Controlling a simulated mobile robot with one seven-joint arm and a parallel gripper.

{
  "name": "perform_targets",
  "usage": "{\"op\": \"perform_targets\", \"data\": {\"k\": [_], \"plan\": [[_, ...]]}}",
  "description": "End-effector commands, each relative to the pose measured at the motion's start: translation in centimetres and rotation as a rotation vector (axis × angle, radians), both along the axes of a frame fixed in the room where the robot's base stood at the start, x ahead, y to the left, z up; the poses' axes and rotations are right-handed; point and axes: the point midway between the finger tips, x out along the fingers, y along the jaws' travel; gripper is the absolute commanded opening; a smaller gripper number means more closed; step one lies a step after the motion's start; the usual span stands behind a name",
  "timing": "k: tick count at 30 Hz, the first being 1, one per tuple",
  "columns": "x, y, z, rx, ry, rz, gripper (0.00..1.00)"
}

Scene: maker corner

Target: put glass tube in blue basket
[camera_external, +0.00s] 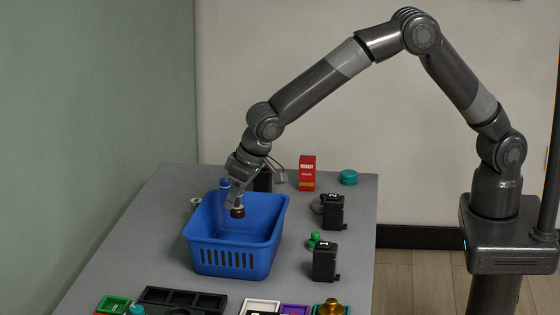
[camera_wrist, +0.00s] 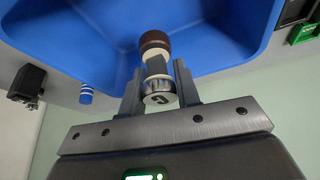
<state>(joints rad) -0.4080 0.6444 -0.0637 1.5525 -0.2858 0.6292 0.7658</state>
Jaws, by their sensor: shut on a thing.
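My gripper (camera_external: 238,192) points down over the blue basket (camera_external: 229,262). It is shut on a small tube-like piece with a dark brown end (camera_external: 237,211), which I take to be the glass tube. In the wrist view the jaws (camera_wrist: 158,78) close on the sides of this tube (camera_wrist: 156,54), which has a brown end, pale bands and a shiny metallic near end. The tube hangs within the basket's opening, with the blue basket wall (camera_wrist: 225,45) around it. I cannot tell whether it touches the basket floor.
A red box (camera_external: 307,173) and teal lid (camera_external: 348,177) stand behind the basket. Black boxes marked 2 (camera_external: 333,212) and 1 (camera_external: 325,262) stand to its right. A black tray (camera_external: 182,299) lies in front. The grey table left of the basket is mostly clear.

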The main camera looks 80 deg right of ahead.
Motion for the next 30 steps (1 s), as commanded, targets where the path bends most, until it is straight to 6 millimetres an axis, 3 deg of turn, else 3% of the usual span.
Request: {"op": "perform_targets", "data": {"k": [9, 16, 21, 30], "plan": [[0.0, 0.0, -5.6, -0.001, 0.001, 0.002, 0.07], [0.0, 0.0, -7.5, 0.000, 0.001, 0.001, 0.07], [0.0, 0.0, -9.9, 0.000, 0.001, 0.001, 0.07], [0.0, 0.0, -10.3, 0.001, 0.000, 0.001, 0.07]]}}
